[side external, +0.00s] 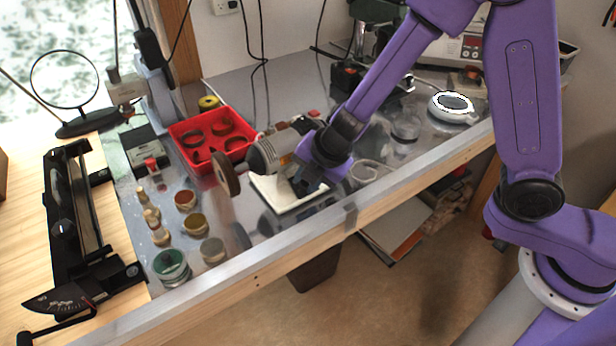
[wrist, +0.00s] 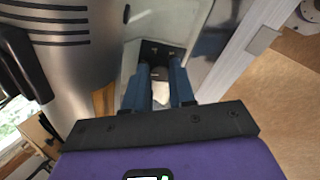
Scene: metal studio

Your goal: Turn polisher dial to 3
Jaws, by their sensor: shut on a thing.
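The polisher (side external: 264,155) is a grey motor with a brown wheel (side external: 226,174) on its left end. In the wrist view its silver vented housing (wrist: 85,55) fills the left side. My gripper (side external: 296,184) is at the front of the polisher's base. In the wrist view the blue fingers of my gripper (wrist: 160,68) reach a small dark panel (wrist: 152,47) with screws. They are shut on the dial, which is mostly hidden between them. Its mark and numbers cannot be read.
A red bin (side external: 190,133) stands behind the wheel. Several small jars, including a green one (side external: 171,265), stand at front left. A white round dish (side external: 450,107) is at right. The metal bench edge (side external: 220,280) runs along the front.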

